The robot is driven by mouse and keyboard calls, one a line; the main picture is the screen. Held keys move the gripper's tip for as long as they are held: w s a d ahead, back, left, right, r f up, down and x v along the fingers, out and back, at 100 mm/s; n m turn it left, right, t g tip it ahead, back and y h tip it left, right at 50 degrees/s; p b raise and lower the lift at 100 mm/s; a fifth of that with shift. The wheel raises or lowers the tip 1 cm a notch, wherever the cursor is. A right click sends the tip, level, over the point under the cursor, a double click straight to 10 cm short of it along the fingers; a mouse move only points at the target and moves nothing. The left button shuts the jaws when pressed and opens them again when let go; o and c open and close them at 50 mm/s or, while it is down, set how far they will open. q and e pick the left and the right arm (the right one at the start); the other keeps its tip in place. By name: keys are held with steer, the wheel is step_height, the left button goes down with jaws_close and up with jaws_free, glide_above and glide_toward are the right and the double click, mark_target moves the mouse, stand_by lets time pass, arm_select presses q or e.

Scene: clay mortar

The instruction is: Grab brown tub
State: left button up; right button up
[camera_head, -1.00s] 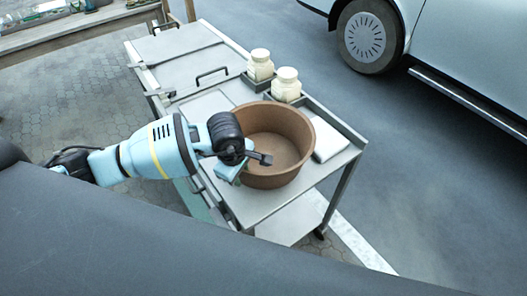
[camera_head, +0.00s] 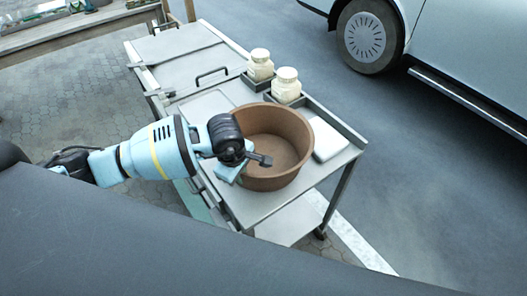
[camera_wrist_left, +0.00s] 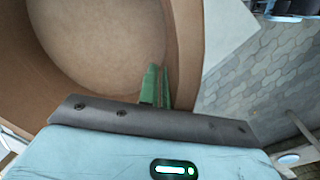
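The brown tub (camera_head: 291,176) is a round, open, empty bowl standing upright on the grey metal cart (camera_head: 262,206). My left gripper (camera_head: 249,166) is at the tub's left front rim, with a dark finger part reaching over the opening. In the left wrist view the tub's inner floor and wall (camera_wrist_left: 100,45) fill the upper left. There the green fingertips (camera_wrist_left: 155,87) are close together beside the tub wall. The gripper body hides the near rim, so I cannot tell whether they grip the wall. My right gripper is not in view.
Two cream jars (camera_head: 260,66) (camera_head: 286,85) stand in small dark trays behind the tub. A white flat item (camera_head: 328,139) lies right of it. The cart has dark handles (camera_head: 212,73) on its left part. A parked vehicle (camera_head: 470,45) is at the upper right, with open floor between.

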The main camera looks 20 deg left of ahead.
arm_select(q)
steer(key=shift+r, duration=0.1)
jaws_close()
